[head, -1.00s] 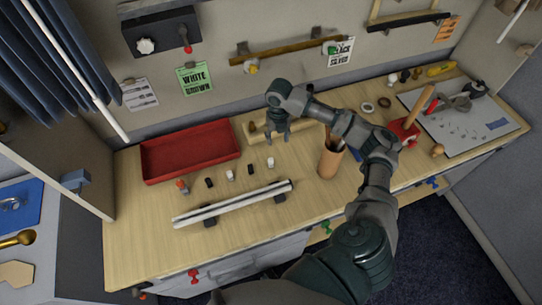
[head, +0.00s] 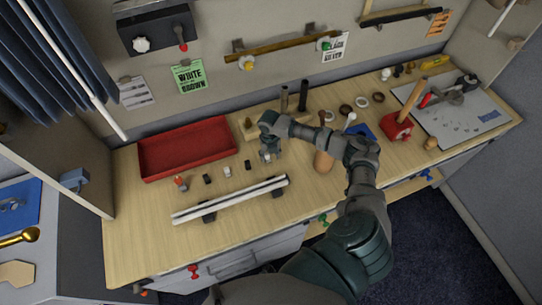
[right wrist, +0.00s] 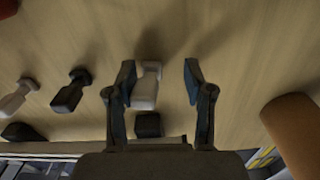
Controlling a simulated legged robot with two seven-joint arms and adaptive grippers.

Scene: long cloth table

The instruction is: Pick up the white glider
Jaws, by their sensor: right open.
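A small white glider (right wrist: 147,88) stands on the wooden table in the right wrist view, seen between the fingers and closer to the left one. In the head view it is mostly hidden beneath my right gripper (head: 270,155). My right gripper also shows in the right wrist view (right wrist: 160,80), open and empty, pointing down over the glider; I cannot tell its exact height. A second white piece (head: 227,171) stands farther left in the row and also shows in the right wrist view (right wrist: 14,98). My left gripper is in neither view.
Black pieces (head: 248,165) (head: 207,179) stand in the row. A white rail (head: 230,200) lies in front on dark feet. A red tray (head: 188,150) is behind left. A tan cylinder (right wrist: 295,130) stands close at right.

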